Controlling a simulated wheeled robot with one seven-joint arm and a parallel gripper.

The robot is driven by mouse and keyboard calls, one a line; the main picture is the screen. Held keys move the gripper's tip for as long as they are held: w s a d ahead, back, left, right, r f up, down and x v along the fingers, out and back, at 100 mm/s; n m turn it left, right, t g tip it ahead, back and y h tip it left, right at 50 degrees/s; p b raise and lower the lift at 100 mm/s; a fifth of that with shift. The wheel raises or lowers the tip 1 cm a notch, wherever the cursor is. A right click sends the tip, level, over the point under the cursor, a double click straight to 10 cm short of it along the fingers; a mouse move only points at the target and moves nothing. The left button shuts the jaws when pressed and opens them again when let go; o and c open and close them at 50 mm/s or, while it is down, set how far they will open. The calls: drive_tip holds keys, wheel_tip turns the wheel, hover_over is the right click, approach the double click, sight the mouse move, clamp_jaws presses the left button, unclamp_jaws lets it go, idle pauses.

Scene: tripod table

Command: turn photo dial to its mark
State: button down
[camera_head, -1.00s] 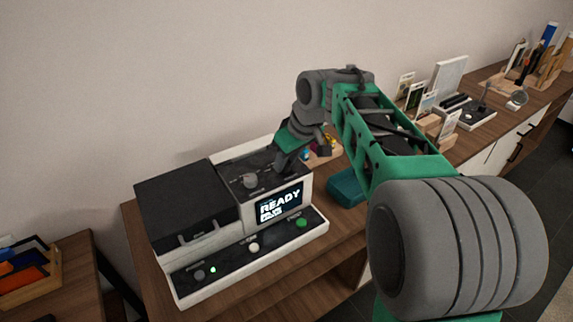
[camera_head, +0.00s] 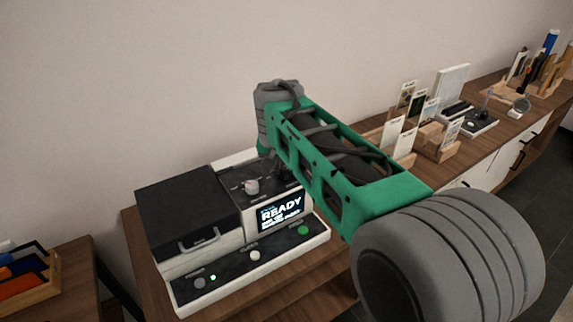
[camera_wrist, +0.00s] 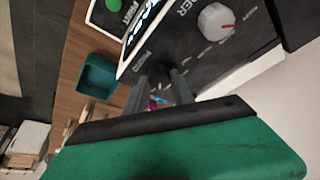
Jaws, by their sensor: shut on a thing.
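The photo printer (camera_head: 190,259), a black and white box with a lit READY screen (camera_head: 281,212), stands on the wooden table. In the wrist view my gripper (camera_wrist: 162,76) points at its dark top panel, with both fingers around a small dark knob beside a printed label. I take this knob to be the photo dial (camera_wrist: 159,73). It is mostly covered by the fingers, so its pointer and mark cannot be read. The head view hides the fingers and this dial behind my arm. A second, pale dial (camera_head: 251,187) with a red pointer line stands apart; it also shows in the wrist view (camera_wrist: 216,22).
A teal tray (camera_wrist: 97,76) lies on the table beside the printer. A green button (camera_head: 303,230) and a white button (camera_head: 255,255) sit on its front ledge. Card holders (camera_head: 437,140) stand at the right. The wall is close behind.

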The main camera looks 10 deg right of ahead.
drive_tip(key=shift+m, duration=0.6)
drive_tip(key=c, duration=1.1)
unclamp_jaws()
drive_tip(key=p+v, duration=0.1)
drive_tip(key=v, duration=0.7)
drive_tip(key=shift+w+a, duration=0.1)
drive_tip(key=shift+a, duration=0.05)
drive_tip(key=shift+p, duration=0.3)
drive_tip(key=s+f+n+p, duration=0.1)
drive_tip(key=s+f+n, duration=0.1)
drive_tip(key=s, duration=0.3)
drive_tip(key=s+d+f+n+y+p, duration=0.1)
drive_tip(key=s+f+p, duration=0.1)
drive_tip(key=s, duration=0.4)
drive_tip(key=s+f+n+g+p, duration=0.1)
drive_tip(key=s+f+n+p, duration=0.1)
drive_tip(key=s+f, duration=0.2)
drive_tip(key=shift+s+d+f+n+y, duration=0.1)
drive_tip(key=shift+s+f+n+y, duration=0.05)
drive_tip(key=shift+s, duration=0.4)
drive_tip(key=shift+s+d+f+n+y, duration=0.1)
drive_tip(key=shift+s+f+n+y, duration=0.05)
drive_tip(key=shift+s, duration=0.35)
